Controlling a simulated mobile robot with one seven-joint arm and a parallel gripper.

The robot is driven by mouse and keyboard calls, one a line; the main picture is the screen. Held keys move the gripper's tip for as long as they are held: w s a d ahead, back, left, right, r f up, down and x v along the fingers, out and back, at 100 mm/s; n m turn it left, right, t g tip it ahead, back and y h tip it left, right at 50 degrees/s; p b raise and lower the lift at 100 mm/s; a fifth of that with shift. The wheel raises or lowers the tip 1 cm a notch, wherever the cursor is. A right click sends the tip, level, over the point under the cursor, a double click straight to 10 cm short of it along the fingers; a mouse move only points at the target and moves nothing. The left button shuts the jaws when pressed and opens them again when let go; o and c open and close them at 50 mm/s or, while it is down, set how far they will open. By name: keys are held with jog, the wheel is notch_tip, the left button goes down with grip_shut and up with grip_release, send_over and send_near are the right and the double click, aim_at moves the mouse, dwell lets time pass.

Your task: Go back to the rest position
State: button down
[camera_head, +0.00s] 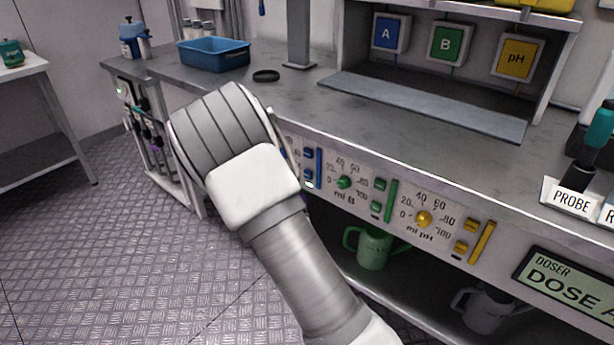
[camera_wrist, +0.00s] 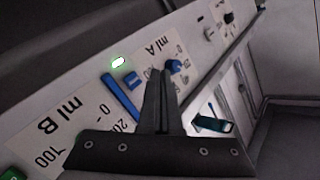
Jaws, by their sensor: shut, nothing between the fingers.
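My gripper (camera_wrist: 161,78) shows in the wrist view with its two dark fingers together and nothing between them. It is in front of the dosing panel (camera_wrist: 75,92), near the "ml A" scale, a blue bar (camera_wrist: 122,98) and a blue knob (camera_wrist: 175,66). I cannot tell whether the fingers touch the panel. In the head view my arm crosses the middle of the picture and hides the gripper and part of the panel. A blue bar (camera_head: 318,167) shows just right of the arm.
The grey bench (camera_head: 310,105) runs behind my arm and carries a blue tray (camera_head: 213,55) and a black ring (camera_head: 266,76). A green jug (camera_head: 371,248) and a grey jug (camera_head: 484,308) stand on the lower shelf. The patterned floor (camera_head: 110,255) at left is clear.

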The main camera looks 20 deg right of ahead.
jog(key=shift+r, duration=0.1)
dwell(0.3)
jog(key=s+r+n+g+y, duration=0.3)
jog(key=s+r+g, duration=0.3)
jog(key=s+r, duration=0.55)
jog(key=s+d+r+n+g+p, duration=0.1)
jog(key=s+r+n+g, duration=0.2)
jog(key=s, duration=0.8)
jog(key=s+r+n+g, duration=0.25)
jog(key=s+r, duration=0.25)
jog(key=s, duration=0.6)
notch_tip(320, 180, up, 26)
jog(key=p, duration=2.6)
jog(key=shift+n+t, duration=0.35)
jog(key=shift+t, duration=0.1)
jog(key=shift+d, duration=0.1)
